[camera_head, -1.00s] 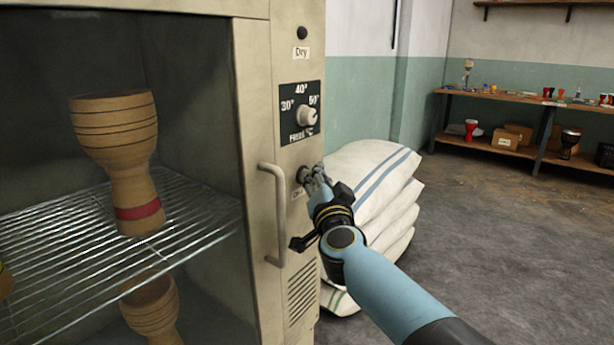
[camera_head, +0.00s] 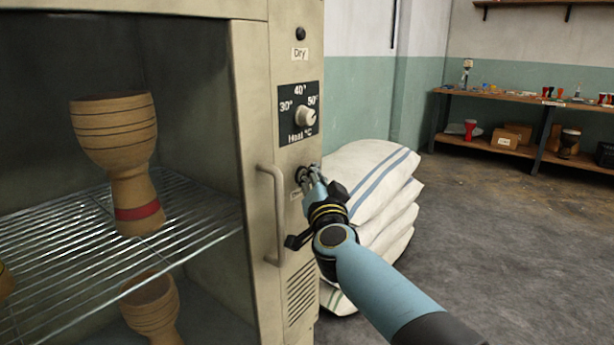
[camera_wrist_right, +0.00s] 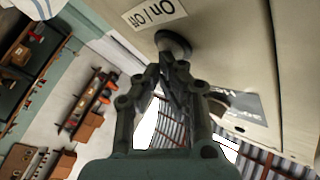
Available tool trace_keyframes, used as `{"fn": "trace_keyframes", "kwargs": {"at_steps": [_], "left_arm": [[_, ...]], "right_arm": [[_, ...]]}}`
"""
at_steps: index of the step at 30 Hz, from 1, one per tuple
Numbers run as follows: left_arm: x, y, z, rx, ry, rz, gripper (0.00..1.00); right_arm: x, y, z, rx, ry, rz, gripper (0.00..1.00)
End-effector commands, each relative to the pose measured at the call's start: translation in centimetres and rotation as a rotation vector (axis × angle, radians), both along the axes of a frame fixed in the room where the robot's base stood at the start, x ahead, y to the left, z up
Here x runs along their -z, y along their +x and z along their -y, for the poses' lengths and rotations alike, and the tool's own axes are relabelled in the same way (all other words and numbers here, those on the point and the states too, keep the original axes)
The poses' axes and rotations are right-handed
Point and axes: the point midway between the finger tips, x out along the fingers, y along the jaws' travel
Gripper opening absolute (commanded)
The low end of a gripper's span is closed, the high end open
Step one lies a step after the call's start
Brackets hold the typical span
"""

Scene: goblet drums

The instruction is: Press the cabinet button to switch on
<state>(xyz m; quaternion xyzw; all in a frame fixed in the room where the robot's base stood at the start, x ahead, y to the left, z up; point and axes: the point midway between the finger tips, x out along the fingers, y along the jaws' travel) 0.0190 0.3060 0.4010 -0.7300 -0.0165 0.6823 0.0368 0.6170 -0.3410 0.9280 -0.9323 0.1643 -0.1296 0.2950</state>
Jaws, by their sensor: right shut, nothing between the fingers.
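The beige drying cabinet (camera_head: 255,120) stands at the left with a control strip on its right side. Its round dark button (camera_wrist_right: 172,45) sits beside an "On / Off" label (camera_wrist_right: 156,12) in the right wrist view. My right gripper (camera_head: 308,176) is shut and empty, its fingertips at the button. In the wrist view the closed fingertips (camera_wrist_right: 167,62) reach the button's edge and appear to touch it; how far it is pressed I cannot tell. In the head view the gripper hides most of the button. My left gripper is not in view.
A dial (camera_head: 306,117) and a dark round lamp (camera_head: 300,34) sit above the button. A vertical handle (camera_head: 277,215) stands out left of the gripper. White sacks (camera_head: 385,190) are stacked close behind. Goblet drums (camera_head: 118,150) stand inside the cabinet. The floor at right is clear.

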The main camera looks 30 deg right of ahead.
Motion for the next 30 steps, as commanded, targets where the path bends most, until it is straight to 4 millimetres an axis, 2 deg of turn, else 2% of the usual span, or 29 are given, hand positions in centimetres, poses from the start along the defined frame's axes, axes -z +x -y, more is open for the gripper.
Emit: {"fn": "trace_keyframes", "kwargs": {"at_steps": [30], "left_arm": [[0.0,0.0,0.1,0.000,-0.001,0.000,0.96]], "right_arm": [[-0.5,1.3,-0.7,-0.003,0.012,0.012,0.00]]}}
